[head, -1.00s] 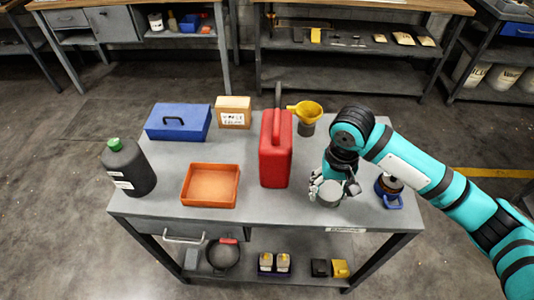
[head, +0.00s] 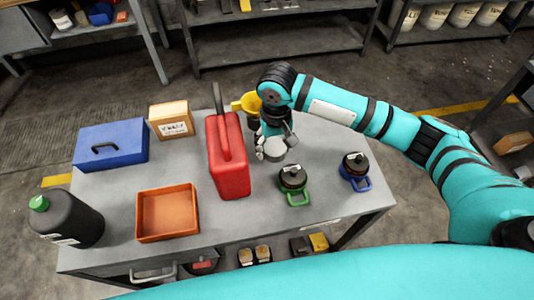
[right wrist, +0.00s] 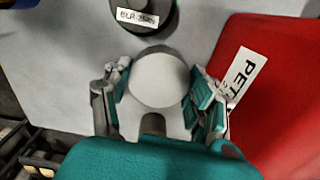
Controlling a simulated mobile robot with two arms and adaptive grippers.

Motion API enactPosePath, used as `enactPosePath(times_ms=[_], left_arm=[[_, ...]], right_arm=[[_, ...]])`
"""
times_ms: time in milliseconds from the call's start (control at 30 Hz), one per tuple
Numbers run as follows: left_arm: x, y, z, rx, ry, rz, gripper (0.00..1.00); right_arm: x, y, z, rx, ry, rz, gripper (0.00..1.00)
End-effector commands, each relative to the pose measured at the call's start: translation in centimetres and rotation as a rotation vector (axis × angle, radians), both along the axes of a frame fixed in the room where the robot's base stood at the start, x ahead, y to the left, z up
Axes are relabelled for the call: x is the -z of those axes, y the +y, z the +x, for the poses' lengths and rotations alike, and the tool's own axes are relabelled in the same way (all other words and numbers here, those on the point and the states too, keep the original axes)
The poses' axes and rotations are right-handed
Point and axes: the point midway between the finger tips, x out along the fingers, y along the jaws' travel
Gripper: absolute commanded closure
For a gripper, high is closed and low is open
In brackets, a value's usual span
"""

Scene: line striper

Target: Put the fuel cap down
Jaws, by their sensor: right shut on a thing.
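The fuel cap appears as a grey round disc (head: 275,150), held in my right gripper (head: 273,147) above the table, right of the red petrol can (head: 229,160). In the right wrist view, the pale grey cap (right wrist: 158,80) sits between the two fingers of the right gripper (right wrist: 157,95), which are shut around its sides. The grey table (head: 245,218) is below; I cannot tell the exact height of the cap over it. My left gripper is not in view.
A green-handled dark canister (head: 293,180) and a blue-handled one (head: 355,165) stand on the right. A yellow funnel (head: 250,103) is behind the arm. The orange tray (head: 167,239), blue box (head: 110,165), carton (head: 171,121) and black bottle (head: 67,222) occupy the left.

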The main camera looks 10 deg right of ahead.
Motion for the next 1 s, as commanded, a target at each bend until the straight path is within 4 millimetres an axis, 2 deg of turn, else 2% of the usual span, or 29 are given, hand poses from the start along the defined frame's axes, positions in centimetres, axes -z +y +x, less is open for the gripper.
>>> enactPosePath(times_ms=[100,200,433,567,833,867,1000], left_arm=[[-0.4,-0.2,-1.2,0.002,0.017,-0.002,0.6],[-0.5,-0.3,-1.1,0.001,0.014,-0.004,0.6],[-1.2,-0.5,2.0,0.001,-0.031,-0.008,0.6],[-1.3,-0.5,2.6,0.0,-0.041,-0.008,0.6],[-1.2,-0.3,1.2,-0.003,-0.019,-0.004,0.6],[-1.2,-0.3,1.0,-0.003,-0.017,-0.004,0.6],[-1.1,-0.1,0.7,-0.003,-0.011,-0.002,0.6]], right_arm=[[1.6,0.0,0.0,0.0,0.0,-0.001,0.8],[2.4,0.0,0.0,0.0,0.0,-0.001,0.8],[5.5,0.0,0.0,-0.001,0.0,-0.001,0.8],[5.9,0.0,0.0,-0.001,-0.002,0.001,0.8],[6.2,0.0,0.0,-0.001,-0.001,0.0,0.8],[6.1,0.0,0.1,-0.001,-0.002,0.0,0.39],[6.1,0.0,0.1,-0.001,-0.002,0.0,0.21]])
